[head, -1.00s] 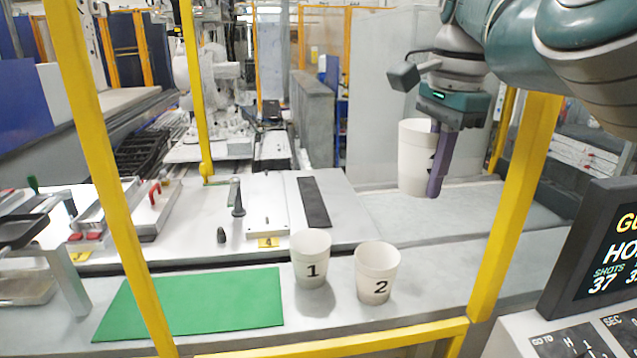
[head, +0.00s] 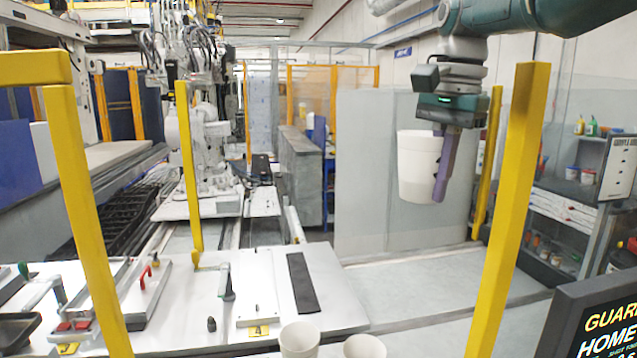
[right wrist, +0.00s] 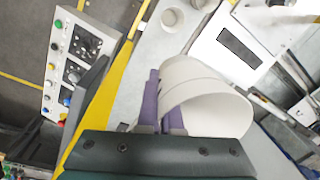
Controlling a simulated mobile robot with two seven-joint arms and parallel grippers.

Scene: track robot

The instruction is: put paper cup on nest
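A white paper cup (head: 417,168) hangs in the air at the right of the head view. My right gripper (head: 440,188) is shut on it, with a purple finger against its right side. In the right wrist view the held cup (right wrist: 207,95) lies beside the purple fingers (right wrist: 152,100), its open mouth showing. Two other white cups, (head: 299,340) and (head: 365,347), stand at the bottom edge of the head view, mostly cut off. One cup also shows in the right wrist view (right wrist: 172,17). I cannot tell which thing is the nest. My left gripper is not in view.
Yellow guard posts (head: 505,215) and (head: 85,215) stand on either side. A dark screen (head: 590,320) is at the lower right. A white fixture plate (head: 330,290) with a black strip lies beyond the cups. The grey surface under the held cup is clear.

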